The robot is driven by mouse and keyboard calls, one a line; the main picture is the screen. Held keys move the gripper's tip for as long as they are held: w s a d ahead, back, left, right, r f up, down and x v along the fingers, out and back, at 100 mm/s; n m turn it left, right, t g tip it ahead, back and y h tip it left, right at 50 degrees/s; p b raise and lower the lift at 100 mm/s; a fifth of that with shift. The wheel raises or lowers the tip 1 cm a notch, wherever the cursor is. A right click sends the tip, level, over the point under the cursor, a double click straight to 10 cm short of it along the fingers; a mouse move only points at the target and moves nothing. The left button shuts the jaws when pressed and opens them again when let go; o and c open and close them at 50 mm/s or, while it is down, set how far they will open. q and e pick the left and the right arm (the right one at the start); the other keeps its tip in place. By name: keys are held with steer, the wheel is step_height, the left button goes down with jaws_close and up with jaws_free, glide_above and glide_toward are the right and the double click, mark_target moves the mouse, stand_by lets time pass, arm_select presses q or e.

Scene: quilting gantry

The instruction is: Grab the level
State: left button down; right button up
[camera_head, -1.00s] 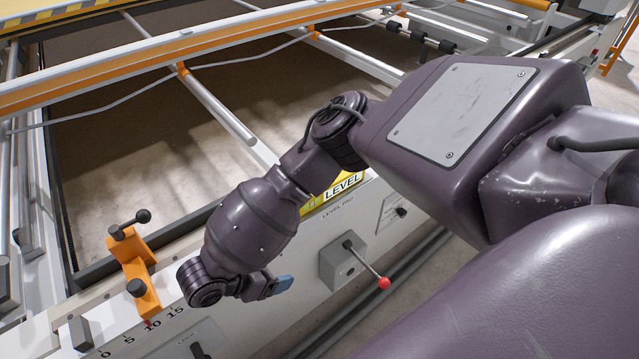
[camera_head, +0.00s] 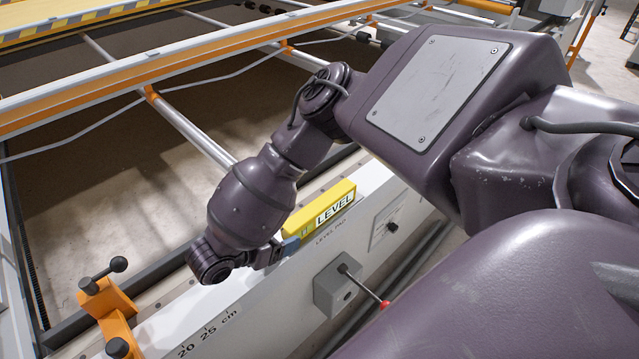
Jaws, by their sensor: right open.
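The yellow level (camera_head: 322,209), a long block with a white LEVEL label, lies on the white rail above the printed words LEVEL PAD. My right gripper (camera_head: 289,246) is at the level's near left end, with a blue-grey fingertip close to that end. I cannot tell whether the fingertip touches it. The gripper is open; its other finger is hidden behind the wrist. My left gripper is not in view.
An orange clamp (camera_head: 106,304) with black knobs stands on the rail at lower left. A grey box (camera_head: 338,291) with a red-tipped lever (camera_head: 364,288) sticks out of the rail's front. Orange-edged bars and a grey cable (camera_head: 120,110) cross behind.

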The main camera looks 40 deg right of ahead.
mark_target(302, 223)
steer(key=x, duration=0.2)
steer(key=b+x, duration=0.1)
steer(key=x, duration=0.1)
steer(key=shift+w+d+f, duration=0.1)
steer(key=shift+d+f, duration=0.15)
steer(key=shift+f, duration=0.15)
steer(key=shift+r, duration=0.1)
steer(key=c, duration=1.2)
